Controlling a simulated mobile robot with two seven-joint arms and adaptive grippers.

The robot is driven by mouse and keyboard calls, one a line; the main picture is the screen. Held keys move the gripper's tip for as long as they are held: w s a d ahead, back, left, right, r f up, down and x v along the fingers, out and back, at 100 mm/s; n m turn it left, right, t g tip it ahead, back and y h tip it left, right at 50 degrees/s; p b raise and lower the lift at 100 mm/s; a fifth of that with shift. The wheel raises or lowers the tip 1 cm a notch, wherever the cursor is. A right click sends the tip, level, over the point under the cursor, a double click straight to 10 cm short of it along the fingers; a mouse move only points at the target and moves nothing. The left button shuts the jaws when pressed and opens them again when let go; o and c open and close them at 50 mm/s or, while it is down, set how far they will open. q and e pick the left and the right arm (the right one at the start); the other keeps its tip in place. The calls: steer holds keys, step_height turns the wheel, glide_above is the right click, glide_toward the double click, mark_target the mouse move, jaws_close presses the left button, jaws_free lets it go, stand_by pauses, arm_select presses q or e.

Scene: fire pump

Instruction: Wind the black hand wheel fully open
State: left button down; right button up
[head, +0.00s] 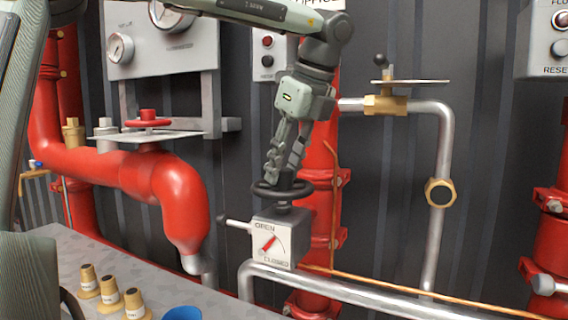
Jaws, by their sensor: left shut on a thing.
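The black hand wheel (266,190) sits on top of a grey box (288,250) with a dial marked OPEN and CLOSED. The red pointer (268,243) on the dial is tilted, its exact reading too small to tell. My left gripper (284,178) comes down from above and is shut on the black hand wheel at its upper side. The gripper's fingers cover part of the wheel. My right gripper is not in view.
Red pipes (180,192) stand left and behind. A grey table (75,250) at lower left carries several brass-coloured fittings (110,300) and a blue cup (182,314). A brass valve (385,104) is at upper right.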

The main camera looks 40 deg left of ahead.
arm_select(q)
steer(key=n, duration=0.1)
steer(key=n+g+p, duration=0.1)
steer(key=n, duration=0.1)
steer(key=shift+w+r+n+p, duration=0.15)
steer(key=shift+r+n+p, duration=0.1)
steer(key=shift+n+p, duration=0.15)
steer(key=shift+n+g+p, duration=0.3)
steer(key=shift+n+g, duration=0.2)
steer(key=shift+n, duration=0.3)
steer(key=shift+f+n+h, duration=0.25)
steer(key=shift+n+h, duration=0.15)
steer(key=shift+n, duration=0.3)
